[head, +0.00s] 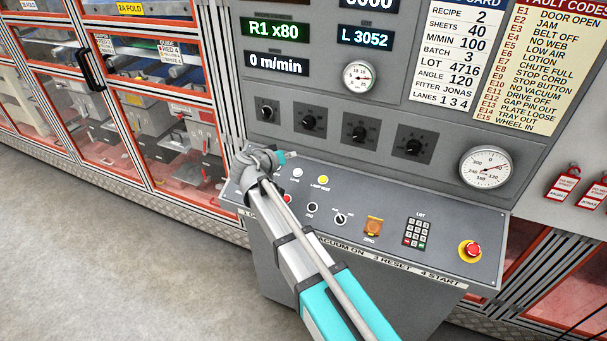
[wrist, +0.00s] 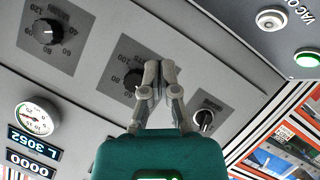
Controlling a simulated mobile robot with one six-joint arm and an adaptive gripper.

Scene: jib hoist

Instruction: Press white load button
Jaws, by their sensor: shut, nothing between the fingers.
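The white button (head: 295,171), with a small label beneath it that seems to read LOAD, sits on the sloped console, left of the yellow lamp test button. My gripper (head: 290,154) is above the console's upper left part, slightly above and left of that button in the head view, apart from it. In the wrist view my gripper (wrist: 160,70) has its fingers together and empty, in front of the dial knobs on the upright panel.
A yellow button (head: 323,180), black selector (head: 341,219), keypad (head: 417,232) and red emergency stop (head: 473,249) share the console. A green button (wrist: 307,59) shows in the wrist view. My arm hides the console's left part. Knobs (head: 308,122) line the panel above.

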